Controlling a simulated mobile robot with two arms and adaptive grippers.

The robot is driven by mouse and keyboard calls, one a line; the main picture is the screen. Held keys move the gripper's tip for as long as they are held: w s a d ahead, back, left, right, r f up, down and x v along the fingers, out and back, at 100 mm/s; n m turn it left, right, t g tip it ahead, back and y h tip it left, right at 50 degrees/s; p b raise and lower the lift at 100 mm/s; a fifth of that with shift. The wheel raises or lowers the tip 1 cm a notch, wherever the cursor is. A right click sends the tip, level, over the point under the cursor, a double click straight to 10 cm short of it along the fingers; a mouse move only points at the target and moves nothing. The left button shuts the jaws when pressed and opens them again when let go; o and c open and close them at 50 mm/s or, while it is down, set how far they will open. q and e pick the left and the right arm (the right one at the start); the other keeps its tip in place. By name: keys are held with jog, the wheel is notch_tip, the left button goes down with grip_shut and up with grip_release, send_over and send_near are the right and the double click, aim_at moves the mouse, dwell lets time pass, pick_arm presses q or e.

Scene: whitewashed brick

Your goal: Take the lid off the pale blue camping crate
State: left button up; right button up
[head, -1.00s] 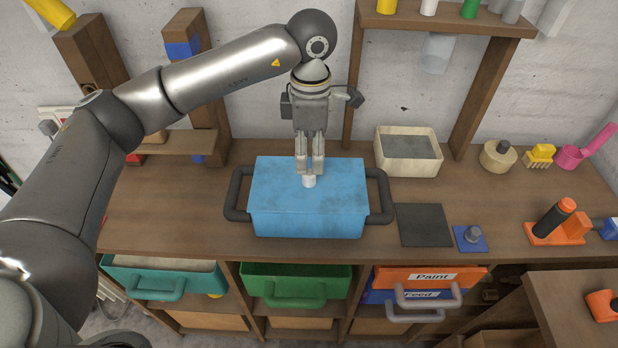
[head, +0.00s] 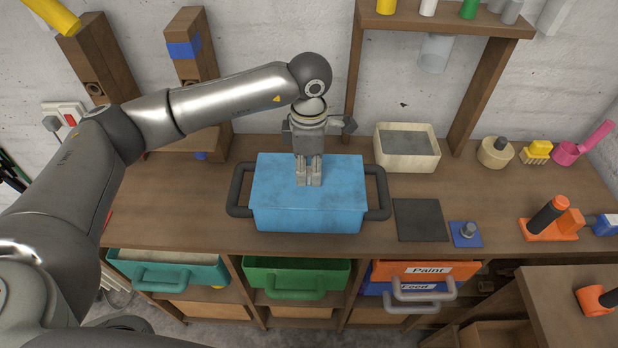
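The pale blue camping crate (head: 306,218) stands on the wooden bench, with dark grey handles at its left and right ends. Its flat blue lid (head: 345,180) is on top. My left gripper (head: 309,184) points straight down at the middle of the lid, its fingertips at the lid's surface. The lid's small white knob is hidden behind or between the fingers. The fingers stand close together; I cannot tell whether they are shut on the knob or just around it. My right gripper is not in view.
A cream tray (head: 408,164) stands behind the crate to the right. A dark square mat (head: 420,220) and a blue plate with a knob (head: 466,234) lie right of it. An overhead shelf (head: 440,20) is at the back. The bench left of the crate is clear.

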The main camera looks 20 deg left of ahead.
pick_arm(q)
grip_shut()
jog(key=shift+r, duration=0.1)
